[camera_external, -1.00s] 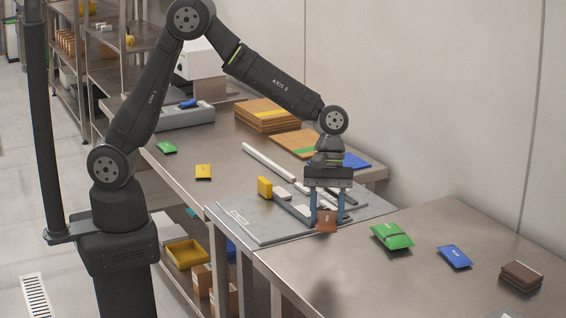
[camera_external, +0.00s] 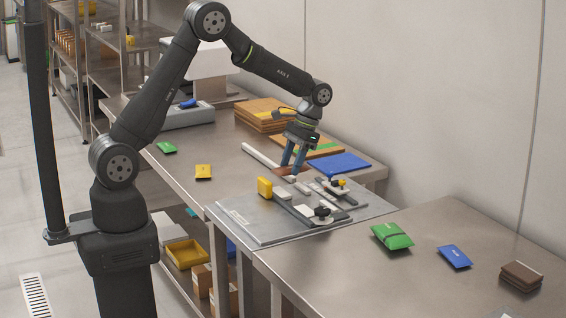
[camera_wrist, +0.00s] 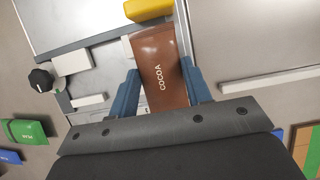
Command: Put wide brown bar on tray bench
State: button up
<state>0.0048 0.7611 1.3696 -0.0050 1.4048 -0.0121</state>
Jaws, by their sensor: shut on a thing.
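My gripper (camera_external: 293,170) is shut on a flat brown bar (camera_wrist: 158,58) marked COCOA. In the wrist view the bar lies between the two blue fingers of my gripper (camera_wrist: 161,80), its far end reaching past the fingertips. In the outside view only a little of the brown bar (camera_external: 305,169) shows around the fingers. It is over the back bench, just behind the grey fixture plate (camera_external: 242,219); whether it touches anything there I cannot tell. A darker brown stack (camera_external: 521,276) lies on the front bench (camera_external: 350,285) at the right.
The plate carries a yellow block (camera_external: 264,187), white blocks, rails and black knobs. A white bar (camera_external: 268,160), a blue sheet (camera_external: 339,163) and brown boards (camera_external: 262,118) lie near my gripper. Green (camera_external: 392,236) and blue (camera_external: 454,256) packets lie on the front bench, with clear space between.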

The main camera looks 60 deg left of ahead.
jog(key=shift+s+a, duration=0.1)
jog(key=shift+a, duration=0.3)
jog(key=s+a+r+n+t+h, duration=0.1)
jog(key=s+a+r+n+h, duration=0.15)
jog(key=s+a+n, duration=0.5)
jog(key=n+t+h, duration=0.2)
jog(key=n+t, duration=0.2)
jog(key=n, duration=0.6)
send_over(228, 179)
jog(key=a, duration=0.1)
notch_tip(228, 179, down, 7)
jog(key=shift+a+r, duration=0.1)
jog(key=shift+f, duration=2.05)
jog(key=o, duration=1)
jog(key=shift+f, duration=0.1)
